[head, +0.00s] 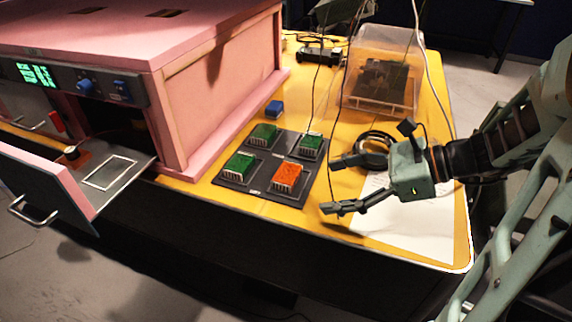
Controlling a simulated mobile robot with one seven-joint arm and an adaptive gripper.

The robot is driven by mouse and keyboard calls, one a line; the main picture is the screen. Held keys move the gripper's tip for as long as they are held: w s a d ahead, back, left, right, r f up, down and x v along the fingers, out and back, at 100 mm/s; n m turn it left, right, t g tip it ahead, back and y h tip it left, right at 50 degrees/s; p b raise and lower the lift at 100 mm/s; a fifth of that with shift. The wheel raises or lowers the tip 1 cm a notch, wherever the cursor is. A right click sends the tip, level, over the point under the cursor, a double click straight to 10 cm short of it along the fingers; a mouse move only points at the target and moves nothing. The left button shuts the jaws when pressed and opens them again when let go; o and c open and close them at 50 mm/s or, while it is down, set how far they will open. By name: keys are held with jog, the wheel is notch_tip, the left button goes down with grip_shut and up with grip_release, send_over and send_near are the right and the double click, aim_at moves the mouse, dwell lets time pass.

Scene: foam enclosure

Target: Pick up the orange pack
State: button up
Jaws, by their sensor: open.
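The orange pack (287,177) sits in the front right place of a dark tray (262,189) on the yellow table. Green packs fill the other places: front left (239,166), back left (264,134) and back right (311,146). My gripper (330,184) is open and empty, to the right of the orange pack. Its two fingers point left toward the tray, apart from the pack.
A pink foam enclosure (180,80) with an open front door (45,180) stands left of the tray. A small blue block (274,108) lies behind the tray. A clear box (382,75) stands at the back right. White paper (405,225) lies under my gripper.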

aim_at(285, 171)
jog(key=shift+w+d+r+m+t+y, duration=0.2)
jog(key=shift+w+r+m+t+y, duration=0.1)
jog(key=shift+w+m+t, duration=0.25)
jog(key=shift+w+d+r+m+t+y, duration=0.15)
jog(key=shift+w+r+m+t+y, duration=0.15)
jog(key=shift+w+m, duration=0.3)
jog(key=b+x, duration=0.1)
jog(key=x, duration=0.4)
jog(key=b+x, duration=0.1)
jog(key=x, duration=0.4)
jog(key=shift+w+a+f, duration=0.15)
jog(key=shift+w+a, duration=0.1)
jog(key=shift+w, duration=0.1)
jog(key=shift+c, duration=0.3)
jog(key=c, duration=1.2)
jog(key=shift+r, duration=0.2)
